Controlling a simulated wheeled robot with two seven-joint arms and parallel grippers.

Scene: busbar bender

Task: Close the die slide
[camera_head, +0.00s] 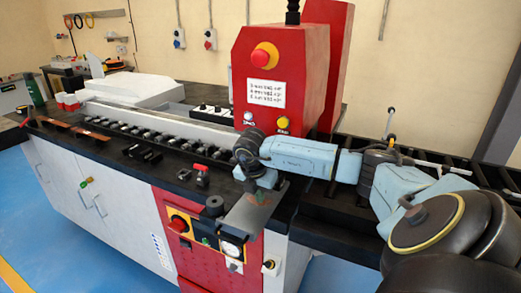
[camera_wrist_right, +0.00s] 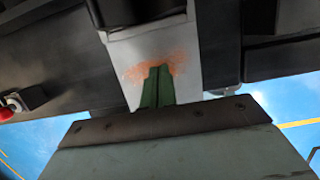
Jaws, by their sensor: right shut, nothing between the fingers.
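The die slide appears to be the grey metal plate (camera_head: 243,220) that sticks out at the front edge of the bench, below the red machine head. In the right wrist view a light grey strip (camera_wrist_right: 152,45) with a worn orange patch runs away from me between dark blocks. My right gripper (camera_head: 262,197) is at this plate, reaching in from the right. Its green fingers (camera_wrist_right: 155,85) are shut together with nothing between them. Their tips are at the orange patch; I cannot tell whether they touch it. My arm hides part of the machine behind. My left gripper is not in view.
The red machine head (camera_head: 278,80) with an emergency stop button (camera_head: 264,56) rises behind my right wrist. A red control panel (camera_head: 185,235) with a gauge is below the bench edge. Tools stand in a row (camera_head: 150,133) on the black bench top. The blue floor in front is clear.

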